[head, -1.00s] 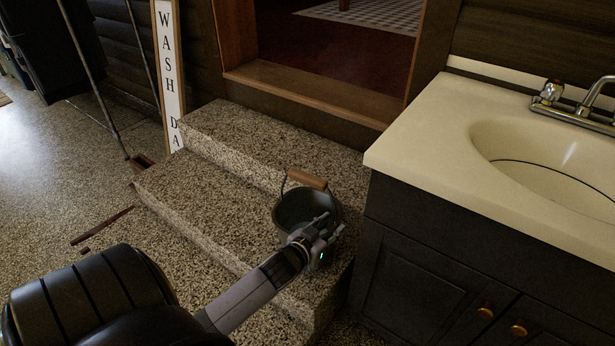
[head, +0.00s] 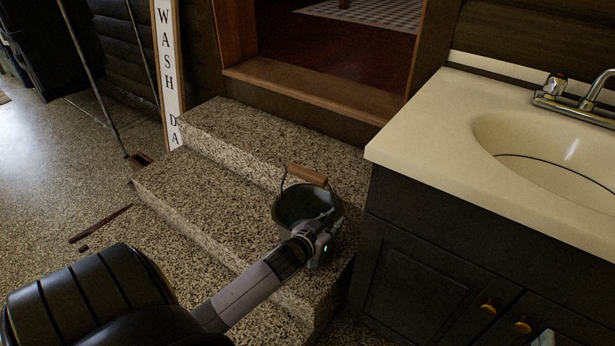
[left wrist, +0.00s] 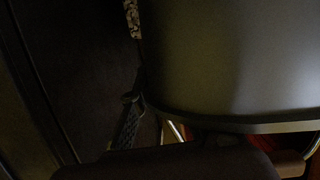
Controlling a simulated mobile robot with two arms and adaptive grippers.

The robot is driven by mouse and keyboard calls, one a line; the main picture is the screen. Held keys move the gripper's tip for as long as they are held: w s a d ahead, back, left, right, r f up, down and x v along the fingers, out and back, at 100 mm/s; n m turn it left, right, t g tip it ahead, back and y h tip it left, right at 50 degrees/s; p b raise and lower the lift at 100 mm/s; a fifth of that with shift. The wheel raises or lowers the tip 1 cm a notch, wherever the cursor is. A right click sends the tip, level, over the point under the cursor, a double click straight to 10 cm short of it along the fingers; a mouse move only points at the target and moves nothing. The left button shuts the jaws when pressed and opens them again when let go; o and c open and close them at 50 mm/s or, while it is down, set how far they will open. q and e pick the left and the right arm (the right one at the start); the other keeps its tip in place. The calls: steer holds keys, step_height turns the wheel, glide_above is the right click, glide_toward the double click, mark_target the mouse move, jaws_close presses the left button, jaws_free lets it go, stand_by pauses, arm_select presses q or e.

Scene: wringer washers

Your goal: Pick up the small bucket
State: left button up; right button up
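The small bucket (head: 290,215) is dark, with a wire bail and a wooden grip. It stands upright on the lower speckled step, with the bail raised. My left gripper (head: 325,237) is at its near right rim, overlapping the wall. One finger appears to reach over the rim, but the contact is unclear. In the left wrist view the bucket's grey wall (left wrist: 235,60) fills the right side, and one dark finger (left wrist: 130,110) lies along its left edge. The other finger is hidden. A small pale piece at the bottom right of the head view may be part of my right gripper.
The speckled steps (head: 195,190) lead to a wood-framed doorway. A dark sink cabinet (head: 430,270) with a cream top (head: 425,135) stands close right of the bucket. A "WASH DA" sign (head: 168,75) leans at left. The lower step left of the bucket is clear.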

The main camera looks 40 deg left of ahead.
arm_select(q)
jaws_close()
stand_by(0.5)
steer(key=shift+w+r, duration=0.15)
steer(key=shift+r, duration=0.25)
